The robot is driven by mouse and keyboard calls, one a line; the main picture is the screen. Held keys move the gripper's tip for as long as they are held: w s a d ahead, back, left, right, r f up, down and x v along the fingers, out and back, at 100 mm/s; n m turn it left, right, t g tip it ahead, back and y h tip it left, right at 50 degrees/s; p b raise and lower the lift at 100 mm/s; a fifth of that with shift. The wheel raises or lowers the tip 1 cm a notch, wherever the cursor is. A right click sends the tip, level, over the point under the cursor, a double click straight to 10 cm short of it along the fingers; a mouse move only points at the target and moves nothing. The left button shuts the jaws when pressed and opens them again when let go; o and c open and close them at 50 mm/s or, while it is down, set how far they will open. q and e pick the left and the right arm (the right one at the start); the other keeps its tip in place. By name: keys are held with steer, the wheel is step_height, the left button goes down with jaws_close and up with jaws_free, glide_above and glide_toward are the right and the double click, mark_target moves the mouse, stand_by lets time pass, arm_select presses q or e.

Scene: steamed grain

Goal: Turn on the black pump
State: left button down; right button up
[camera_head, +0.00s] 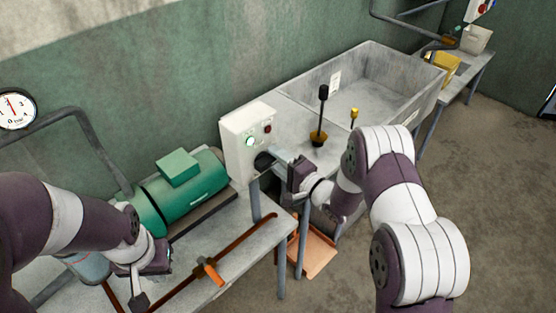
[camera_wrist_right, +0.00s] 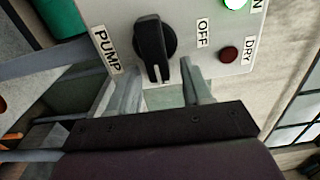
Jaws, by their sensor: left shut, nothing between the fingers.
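The black pump knob (camera_wrist_right: 152,42) is on the face of a white control box (camera_head: 235,152). Labels reading PUMP and OFF sit on either side of it. Its narrow grip, with a white mark, points down in the right wrist view. In the head view the knob (camera_head: 263,160) is partly behind my right gripper (camera_head: 281,158). My right gripper (camera_wrist_right: 160,72) is open, its fingertips on either side of the knob's lower end; I cannot tell if they touch it. My left gripper (camera_head: 138,300) is shut and empty above the left table.
A green lamp (camera_wrist_right: 235,4) is lit and a red lamp (camera_wrist_right: 229,54) by the DRY label is dark. A green motor (camera_head: 185,185) and an orange-handled valve (camera_head: 210,270) lie left. A grey basin (camera_head: 385,75) stands behind my right arm.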

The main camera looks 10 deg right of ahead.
steer(key=b+v, duration=0.2)
steer(key=v, duration=1)
steer(key=shift+s+d, duration=0.2)
steer(key=shift+s, duration=0.1)
